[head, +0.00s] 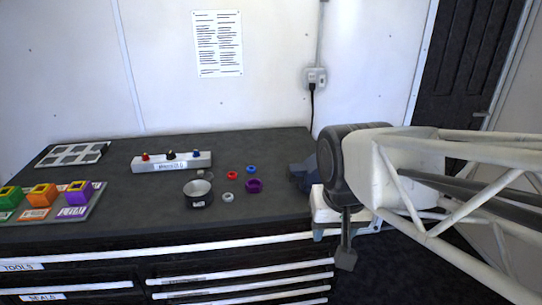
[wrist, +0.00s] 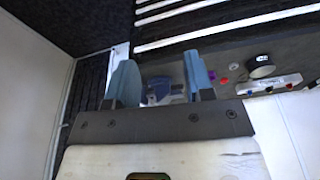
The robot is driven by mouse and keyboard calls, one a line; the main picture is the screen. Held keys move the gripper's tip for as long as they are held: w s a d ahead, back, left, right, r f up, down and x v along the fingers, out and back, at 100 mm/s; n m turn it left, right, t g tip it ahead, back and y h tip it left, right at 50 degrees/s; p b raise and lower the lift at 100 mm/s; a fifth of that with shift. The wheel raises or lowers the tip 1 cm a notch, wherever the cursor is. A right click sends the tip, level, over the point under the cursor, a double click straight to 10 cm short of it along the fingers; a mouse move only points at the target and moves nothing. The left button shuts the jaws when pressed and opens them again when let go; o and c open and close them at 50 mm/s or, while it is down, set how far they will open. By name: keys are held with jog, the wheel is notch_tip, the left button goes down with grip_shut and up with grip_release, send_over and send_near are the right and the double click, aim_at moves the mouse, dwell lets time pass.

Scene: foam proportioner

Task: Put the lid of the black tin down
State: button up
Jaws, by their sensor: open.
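The black tin (head: 199,201) stands upright on the dark worktop, left of the middle in the head view. Its top shows a pale grey round face; I cannot tell whether this is its open inside or a lid. A small greyish round shape (head: 204,175) shows just behind it, too small to make out. The tin also shows small in the wrist view (wrist: 262,72), at the right. My gripper (wrist: 161,78) is open, with nothing between its two blue-grey fingers. It is off the right end of the worktop, well away from the tin.
A blue vise (head: 302,176) sits at the worktop's right end, beyond my fingers in the wrist view. Red, blue, purple and grey rings (head: 254,186) lie right of the tin. A white control box (head: 172,162) stands behind; a tray of coloured blocks (head: 95,204) is left.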

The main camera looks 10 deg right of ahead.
jog(key=shift+n, duration=0.6)
jog(key=s, duration=0.1)
jog(key=s+f, duration=0.1)
jog(key=s, duration=0.1)
jog(key=shift+s+d+f, duration=0.35)
jog(key=shift+f, duration=0.05)
